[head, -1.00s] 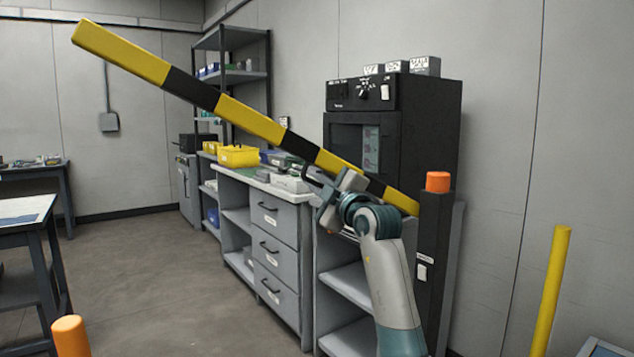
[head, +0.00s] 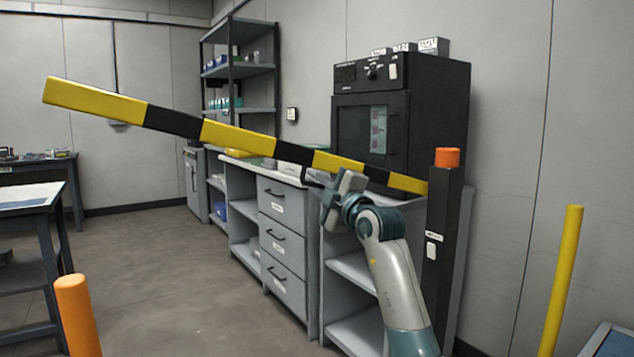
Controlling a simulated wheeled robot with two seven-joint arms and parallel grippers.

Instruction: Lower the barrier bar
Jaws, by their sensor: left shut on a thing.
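The yellow and black striped barrier bar (head: 238,137) slants across the head view, its free end raised at the upper left. Its right end meets the dark post with an orange cap (head: 442,240). My left gripper (head: 328,186) is shut on the bar near the post end; the fingertips are partly hidden by the hand. An orange post (head: 77,318) stands at the lower left, below and apart from the bar's free end. My right gripper is not in view.
A grey drawer cabinet (head: 283,245) and a black oven-like machine (head: 400,125) stand behind the bar. A yellow pole (head: 560,280) stands at the right. A table (head: 30,205) is at the left. The floor beneath the bar is clear.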

